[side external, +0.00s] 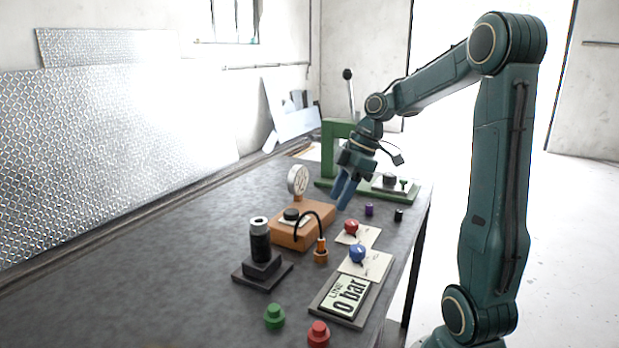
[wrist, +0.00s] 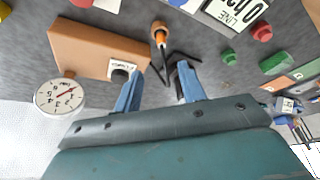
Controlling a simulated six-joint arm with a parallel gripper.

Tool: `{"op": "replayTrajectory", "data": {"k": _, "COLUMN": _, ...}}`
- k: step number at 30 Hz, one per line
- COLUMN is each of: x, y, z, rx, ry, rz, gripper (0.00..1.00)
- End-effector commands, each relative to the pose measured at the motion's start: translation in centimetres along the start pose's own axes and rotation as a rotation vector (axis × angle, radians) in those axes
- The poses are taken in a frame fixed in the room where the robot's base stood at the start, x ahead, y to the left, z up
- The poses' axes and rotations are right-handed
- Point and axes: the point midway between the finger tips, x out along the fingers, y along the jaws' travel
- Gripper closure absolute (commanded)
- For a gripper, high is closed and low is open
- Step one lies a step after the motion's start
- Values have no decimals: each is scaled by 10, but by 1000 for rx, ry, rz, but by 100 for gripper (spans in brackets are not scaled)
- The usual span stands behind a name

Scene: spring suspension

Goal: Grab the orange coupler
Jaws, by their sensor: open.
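The orange coupler (side external: 321,248) stands upright on the table at the end of a black hose, which arches over from the orange box (side external: 290,233). In the wrist view the coupler (wrist: 159,35) is at the top centre, beyond my fingertips. My gripper (side external: 343,192) is open and empty, with blue fingers pointing down above the table, behind the coupler and apart from it. In the wrist view my gripper (wrist: 160,78) has its fingers spread, with dark hose-like parts showing between and beside them.
A pressure gauge (side external: 298,180) rises behind the orange box. A black cylinder (side external: 261,240) on a square base stands left of the coupler. A green press (side external: 330,150) stands behind.

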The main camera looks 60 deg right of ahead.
Motion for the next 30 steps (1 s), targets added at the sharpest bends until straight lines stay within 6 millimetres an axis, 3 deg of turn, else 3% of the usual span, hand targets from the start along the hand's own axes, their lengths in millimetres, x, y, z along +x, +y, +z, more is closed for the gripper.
{"op": "replayTrajectory", "data": {"k": 12, "x": 59, "y": -1, "z": 0, "rx": 0, "ry": -2, "rz": -4, "gripper": 59}}
{"op": "replayTrajectory", "data": {"k": 25, "x": 70, "y": -1, "z": 0, "rx": -1, "ry": -2, "rz": -1, "gripper": 59}}
{"op": "replayTrajectory", "data": {"k": 30, "x": 84, "y": -3, "z": 1, "rx": 0, "ry": -3, "rz": -3, "gripper": 59}}
